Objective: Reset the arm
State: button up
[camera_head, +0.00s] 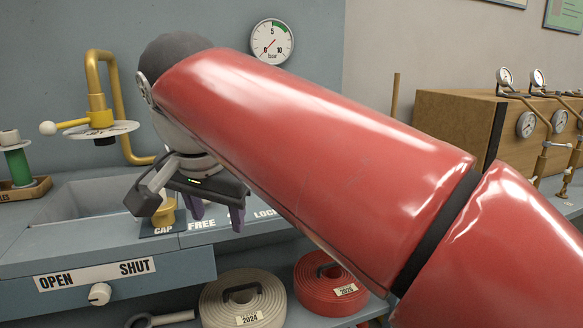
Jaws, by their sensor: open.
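My red arm crosses the view from the lower right to the upper left and bends down to my gripper (217,213). The gripper is open, with two purple fingertips pointing down and apart over the bench front. I see nothing between them. A brass cap (165,213) sits on the dark plate marked CAP, just left of the fingertips. The gripper body covers part of it, and I cannot tell if they touch. The words FREE and LOCK show to its right; my arm hides the bench behind.
A grey sink (75,205) lies left, with a brass pipe (115,100) and a white-ball lever (48,128) above it. A white knob (99,294) is below OPEN/SHUT. Hose coils (243,300) are below. A wooden box (455,130) and gauges (526,124) stand right.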

jog(key=s+d+f+n, duration=0.1)
jog(key=s+d+f, duration=0.1)
jog(key=d+f, duration=0.5)
jog(key=s+d+f+n, duration=0.1)
jog(key=d+f, duration=0.2)
jog(key=d, duration=0.7)
jog(key=s+d+f+n, duration=0.1)
jog(key=s+d+f, duration=0.6)
jog(key=f, duration=0.5)
jog(key=shift+s+d+f+t, duration=0.15)
jog(key=shift+s+d+t, duration=0.2)
jog(key=shift+d, duration=0.6)
